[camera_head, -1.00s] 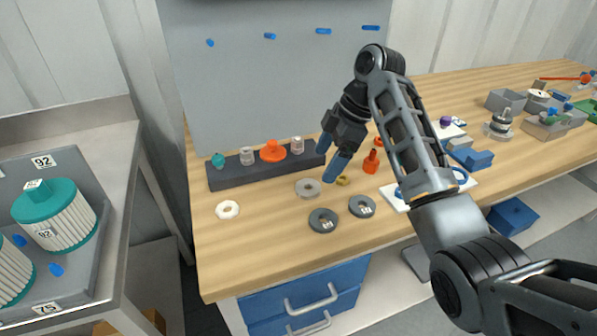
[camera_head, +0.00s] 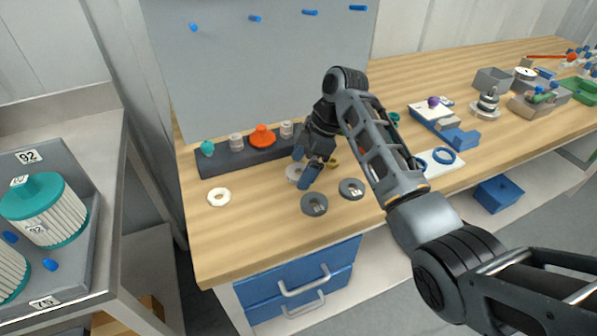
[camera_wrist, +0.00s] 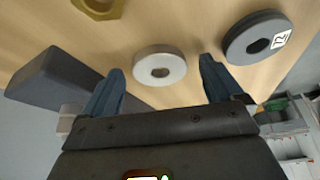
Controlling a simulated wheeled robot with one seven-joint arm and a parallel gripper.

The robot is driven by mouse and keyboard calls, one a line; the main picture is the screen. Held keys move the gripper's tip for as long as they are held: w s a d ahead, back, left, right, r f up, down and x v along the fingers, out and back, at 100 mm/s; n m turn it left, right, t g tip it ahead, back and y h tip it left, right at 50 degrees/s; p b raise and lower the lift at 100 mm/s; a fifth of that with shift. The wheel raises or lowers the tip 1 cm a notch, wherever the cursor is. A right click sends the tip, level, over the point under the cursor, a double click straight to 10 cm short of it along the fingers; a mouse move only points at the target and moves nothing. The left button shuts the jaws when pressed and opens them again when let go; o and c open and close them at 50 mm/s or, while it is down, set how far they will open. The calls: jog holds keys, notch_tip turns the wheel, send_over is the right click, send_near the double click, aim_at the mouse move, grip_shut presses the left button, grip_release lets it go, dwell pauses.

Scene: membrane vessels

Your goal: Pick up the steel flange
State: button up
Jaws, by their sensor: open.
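The steel flange is a light grey ring with a hole in the middle (camera_head: 293,172), lying flat on the wooden bench. In the head view my gripper (camera_head: 301,173) is right over it, and a finger hides part of it. In the wrist view the whole flange (camera_wrist: 160,66) shows between the tips of my two blue-grey fingers, with bare wood visible on both sides. My gripper is open and holds nothing. How high the fingertips are above the bench is hard to tell.
Two dark grey labelled rings (camera_head: 314,204) (camera_head: 352,188) lie in front and to the right. A brass nut (camera_wrist: 100,7) is close by. A white ring (camera_head: 219,197) lies left. A dark rack (camera_head: 236,160) with several fittings stands behind. The front left bench is clear.

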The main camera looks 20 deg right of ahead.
jog(key=shift+c, duration=0.2)
jog(key=c, duration=1.3)
jog(key=shift+o, duration=0.2)
jog(key=shift+r, duration=0.2)
notch_tip(320, 180, up, 4)
jog(key=shift+d+r+b, duration=0.1)
jog(key=shift+b, duration=0.35)
jog(key=s+d+r+p, duration=0.1)
jog(key=d+r+p, duration=0.5)
jog(key=d+r, duration=0.4)
jog(key=shift+s+d+r, duration=0.3)
jog(key=shift+s+d, duration=0.1)
jog(key=shift+d, duration=0.35)
